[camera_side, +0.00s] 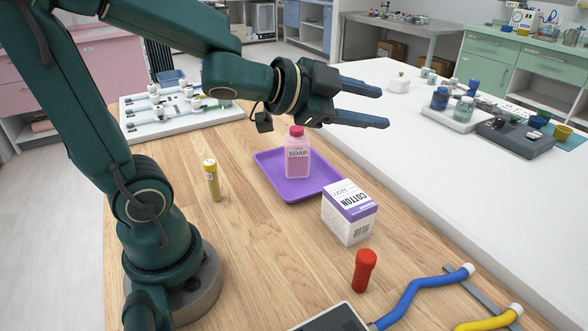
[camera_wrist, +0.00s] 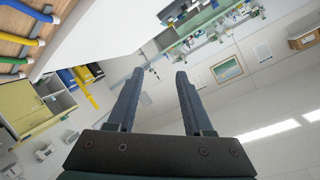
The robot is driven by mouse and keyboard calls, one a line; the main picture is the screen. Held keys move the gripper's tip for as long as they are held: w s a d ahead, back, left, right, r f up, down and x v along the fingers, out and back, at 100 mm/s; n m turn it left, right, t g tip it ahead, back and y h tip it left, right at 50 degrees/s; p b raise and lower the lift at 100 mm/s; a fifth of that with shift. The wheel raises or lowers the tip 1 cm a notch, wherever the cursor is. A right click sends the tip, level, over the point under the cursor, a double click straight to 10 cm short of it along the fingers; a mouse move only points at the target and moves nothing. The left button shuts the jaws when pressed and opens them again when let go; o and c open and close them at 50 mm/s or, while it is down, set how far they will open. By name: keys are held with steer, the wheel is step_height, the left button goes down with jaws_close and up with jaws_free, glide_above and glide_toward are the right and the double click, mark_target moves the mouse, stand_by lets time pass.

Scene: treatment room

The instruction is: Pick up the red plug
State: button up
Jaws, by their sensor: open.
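The red plug (camera_side: 364,271) stands upright on the wooden table, a short red cylinder with a wider rounded head, in front of the cotton box in the side view. My gripper (camera_side: 386,107) is raised well above the table, pointing right over the purple tray's far side. Its two fingers are apart with nothing between them. In the wrist view my gripper (camera_wrist: 160,75) is also open and empty, facing the room. I cannot see the red plug in the wrist view.
A purple tray (camera_side: 272,182) holds a pink soap bottle (camera_side: 298,158). A cotton box (camera_side: 350,212) stands behind the plug. A yellow tube (camera_side: 212,182) stands left. Blue (camera_side: 415,295) and yellow hoses (camera_side: 490,322) lie right of the plug. Bare wood lies left of the plug.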

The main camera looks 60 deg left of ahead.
steer(key=s+d+f+m+g+h, duration=0.1)
steer(key=d+f+m+g+h, duration=0.4)
steer(key=f, duration=0.3)
steer(key=g+h, duration=0.4)
steer(key=h, duration=0.2)
glide_toward(363, 272)
steer(key=shift+w+d+f+n, duration=0.1)
steer(key=shift+w+d+n, duration=0.2)
steer(key=shift+w+d, duration=0.15)
steer(key=x, duration=1.1)
steer(key=shift+w+f, duration=0.35)
jaws_close()
